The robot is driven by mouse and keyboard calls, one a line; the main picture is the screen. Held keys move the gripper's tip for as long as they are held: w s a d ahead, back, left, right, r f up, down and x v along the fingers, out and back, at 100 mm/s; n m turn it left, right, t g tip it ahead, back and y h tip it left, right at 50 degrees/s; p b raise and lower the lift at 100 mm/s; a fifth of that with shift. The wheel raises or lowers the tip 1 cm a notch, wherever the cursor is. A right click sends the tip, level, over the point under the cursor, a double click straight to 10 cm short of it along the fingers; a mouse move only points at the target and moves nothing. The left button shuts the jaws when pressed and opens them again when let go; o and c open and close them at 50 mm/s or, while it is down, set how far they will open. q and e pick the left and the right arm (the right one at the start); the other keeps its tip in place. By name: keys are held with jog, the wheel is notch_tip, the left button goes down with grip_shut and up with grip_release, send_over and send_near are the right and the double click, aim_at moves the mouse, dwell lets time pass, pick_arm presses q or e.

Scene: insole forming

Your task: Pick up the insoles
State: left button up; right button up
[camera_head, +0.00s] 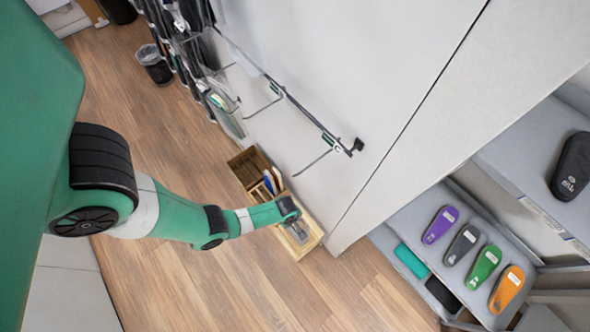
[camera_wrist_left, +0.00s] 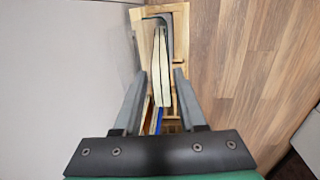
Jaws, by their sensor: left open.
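Insoles stand on edge in a wooden crate on the floor. In the head view, blue and whitish insoles (camera_head: 271,182) show in the crate's middle part. In the left wrist view, a pale insole with a dark edge (camera_wrist_left: 160,68) stands between my fingers, and a blue edge (camera_wrist_left: 158,122) shows nearer the gripper's base. My left gripper (camera_head: 297,232) is over the crate's near end, pointing down. In the wrist view its two fingers (camera_wrist_left: 160,78) are open on either side of the pale insole, with gaps visible. Depth against the insole is hard to judge. My right gripper is out of view.
The wooden crate (camera_head: 247,166) sits close to a grey wall panel (camera_head: 330,70) with metal hooks. Shelves at right hold purple (camera_head: 440,225), grey (camera_head: 462,244), green (camera_head: 484,267) and orange (camera_head: 507,289) insoles. The wooden floor (camera_head: 190,290) left of the crate is clear.

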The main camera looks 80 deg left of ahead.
pick_arm(q)
jog(key=f+b, duration=0.2)
jog(key=f, duration=0.2)
jog(key=shift+a+f+b, duration=0.25)
jog(key=shift+f+b, duration=0.05)
jog(key=shift+b, duration=0.1)
jog(key=shift+r, duration=0.1)
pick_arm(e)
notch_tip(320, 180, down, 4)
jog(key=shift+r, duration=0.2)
pick_arm(q)
grip_shut()
dwell(0.4)
